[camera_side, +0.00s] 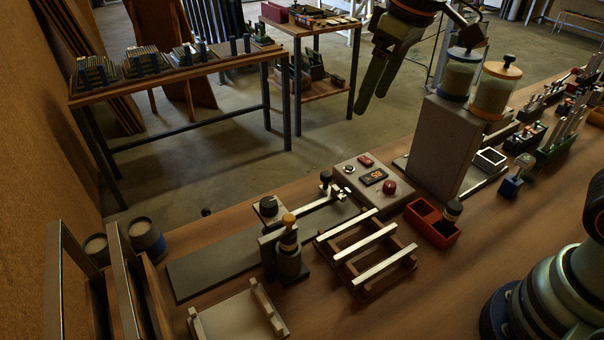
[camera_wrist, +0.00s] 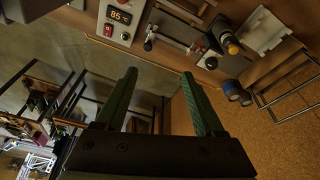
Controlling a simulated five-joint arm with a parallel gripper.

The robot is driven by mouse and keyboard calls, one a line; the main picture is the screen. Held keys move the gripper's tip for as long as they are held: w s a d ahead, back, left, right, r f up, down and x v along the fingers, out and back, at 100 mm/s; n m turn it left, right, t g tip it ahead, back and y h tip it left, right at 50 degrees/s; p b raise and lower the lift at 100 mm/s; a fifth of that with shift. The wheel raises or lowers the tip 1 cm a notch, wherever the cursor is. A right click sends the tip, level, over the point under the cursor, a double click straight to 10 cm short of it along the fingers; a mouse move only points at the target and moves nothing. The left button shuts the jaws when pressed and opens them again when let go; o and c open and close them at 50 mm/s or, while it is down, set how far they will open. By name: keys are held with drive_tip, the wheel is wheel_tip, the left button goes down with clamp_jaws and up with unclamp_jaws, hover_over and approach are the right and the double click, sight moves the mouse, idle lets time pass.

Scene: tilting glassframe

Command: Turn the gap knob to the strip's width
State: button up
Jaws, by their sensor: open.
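A flat grey fixture (camera_side: 215,265) lies on the bench with a round black knob (camera_side: 268,206) on a block. A second, smaller black knob (camera_side: 326,177) stands on a post at the far end of its pale bar. I cannot tell which one is the gap knob. Several pale strips (camera_side: 365,239) lie across a wooden rack right of the fixture. My gripper (camera_side: 370,106) hangs high behind the bench, well above and away from the knobs. Its two green fingers are apart and empty; the wrist view shows the gap between them (camera_wrist: 159,75).
A control box with a display (camera_side: 373,177) and a tall block with two jars (camera_side: 440,145) stand to the right. A red tray (camera_side: 433,222) sits beside the rack. Upright metal frames (camera_side: 123,270) stand at left.

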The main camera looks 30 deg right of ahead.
drive_tip(key=w+a+f+n+g, duration=0.2)
drive_tip(key=w+a+n, duration=0.15)
drive_tip(key=a, duration=0.55)
drive_tip(key=n+g, duration=0.1)
drive_tip(key=n, duration=0.1)
approach(268, 202)
drive_tip(key=shift+m+h, duration=0.25)
drive_tip(key=shift+h, duration=0.15)
drive_tip(key=f, duration=0.9)
drive_tip(key=shift+a, duration=0.3)
drive_tip(key=shift+c, duration=0.3)
clamp_jaws()
